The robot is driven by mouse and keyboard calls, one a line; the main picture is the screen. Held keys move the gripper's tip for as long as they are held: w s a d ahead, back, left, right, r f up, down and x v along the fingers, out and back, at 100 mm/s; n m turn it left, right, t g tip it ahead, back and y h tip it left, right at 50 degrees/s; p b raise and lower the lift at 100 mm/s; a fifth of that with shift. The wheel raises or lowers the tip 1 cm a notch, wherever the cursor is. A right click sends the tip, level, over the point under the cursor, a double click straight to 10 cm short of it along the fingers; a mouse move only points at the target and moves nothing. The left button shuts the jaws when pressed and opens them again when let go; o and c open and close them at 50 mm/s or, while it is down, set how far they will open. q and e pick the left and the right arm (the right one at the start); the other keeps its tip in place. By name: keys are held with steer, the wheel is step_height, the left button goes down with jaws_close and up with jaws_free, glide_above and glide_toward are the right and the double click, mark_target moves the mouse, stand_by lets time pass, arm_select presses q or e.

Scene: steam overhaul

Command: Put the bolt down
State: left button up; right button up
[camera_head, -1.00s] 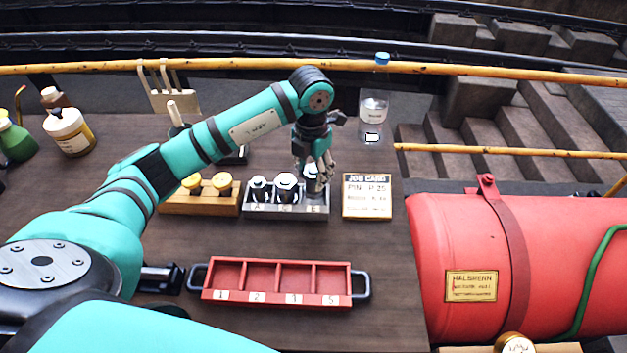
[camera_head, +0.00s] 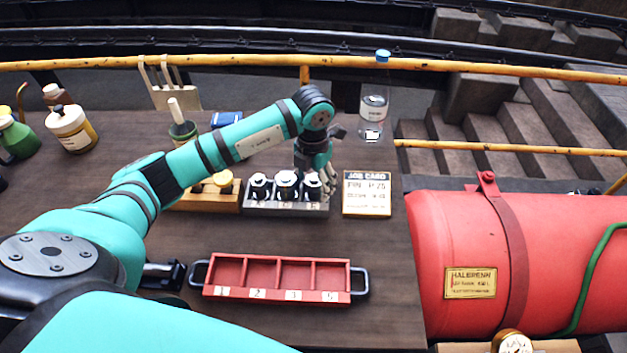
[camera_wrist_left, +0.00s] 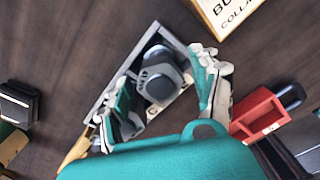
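A grey rack (camera_head: 287,209) on the table holds three dark bolts with pale tops, standing upright in a row. The rightmost bolt (camera_head: 312,187) stands in its slot. My left gripper (camera_head: 326,178) is just above and behind this end of the rack. In the left wrist view, its fingers (camera_wrist_left: 165,95) are spread to either side of a bolt (camera_wrist_left: 158,78), with gaps between fingers and bolt. The bolt sits at the end of the rack (camera_wrist_left: 162,34). The other bolts are mostly hidden there by a finger. My right gripper is not in view.
A job card (camera_head: 367,194) stands right of the rack, and a wooden block (camera_head: 208,203) with yellow-topped pieces on its left. A red divided tray (camera_head: 278,296) lies in front. A clear bottle (camera_head: 373,108) stands behind. A red tank (camera_head: 450,235) borders the right.

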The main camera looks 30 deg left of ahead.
arm_select(q)
steer(key=shift+r, duration=0.15)
steer(key=shift+w+r, duration=0.1)
steer(key=shift+r, duration=0.2)
step_height(320, 180, up, 11)
steer(key=b, duration=0.3)
steer(key=shift+r, duration=0.15)
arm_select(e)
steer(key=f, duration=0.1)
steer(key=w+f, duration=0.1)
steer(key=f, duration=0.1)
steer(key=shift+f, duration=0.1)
